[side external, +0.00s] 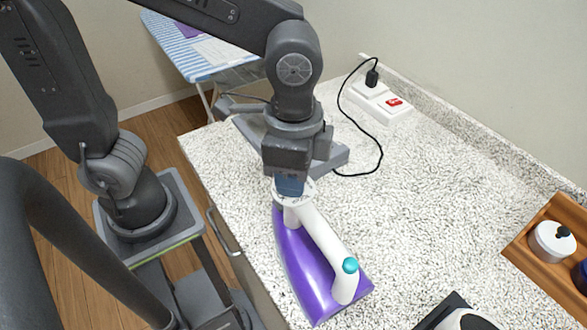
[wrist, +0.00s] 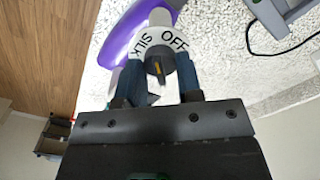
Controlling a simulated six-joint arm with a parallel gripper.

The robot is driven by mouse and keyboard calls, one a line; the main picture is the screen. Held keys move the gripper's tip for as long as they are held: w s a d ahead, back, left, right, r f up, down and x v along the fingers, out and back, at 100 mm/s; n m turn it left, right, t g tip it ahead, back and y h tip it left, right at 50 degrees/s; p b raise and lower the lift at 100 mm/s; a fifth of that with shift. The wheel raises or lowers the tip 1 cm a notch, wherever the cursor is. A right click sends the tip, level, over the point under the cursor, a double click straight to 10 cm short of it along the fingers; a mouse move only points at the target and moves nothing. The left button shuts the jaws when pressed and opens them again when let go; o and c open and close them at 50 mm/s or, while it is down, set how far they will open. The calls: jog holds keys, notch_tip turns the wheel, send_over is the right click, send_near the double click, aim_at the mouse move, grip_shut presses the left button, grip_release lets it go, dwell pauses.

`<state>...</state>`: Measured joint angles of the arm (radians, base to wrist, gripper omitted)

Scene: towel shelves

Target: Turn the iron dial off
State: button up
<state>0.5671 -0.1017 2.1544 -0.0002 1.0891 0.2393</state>
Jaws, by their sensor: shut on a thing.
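A purple and white iron (side external: 306,262) stands on the speckled counter, with a teal button on its white handle. Its white dial (wrist: 158,62) shows in the wrist view, with "SILK" and "OFF" printed on the ring. In the side view my gripper (side external: 291,186) comes down onto the iron's end and mostly hides the dial.
A grey stand (side external: 333,160) lies behind my gripper. A black cord runs to a white power strip (side external: 381,101) with a red switch. A wooden tray (side external: 541,258) with a white jar is at right. A black-and-white object (side external: 460,315) is at the bottom edge. The middle counter is clear.

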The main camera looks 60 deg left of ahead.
jog(key=m, duration=0.4)
jog(key=shift+m, duration=0.3)
jog(key=m, duration=0.4)
jog(key=shift+m, duration=0.4)
jog(key=o, duration=1)
jog(key=shift+c, duration=0.2)
notch_tip(320, 180, up, 14)
jog(key=shift+f, duration=0.1)
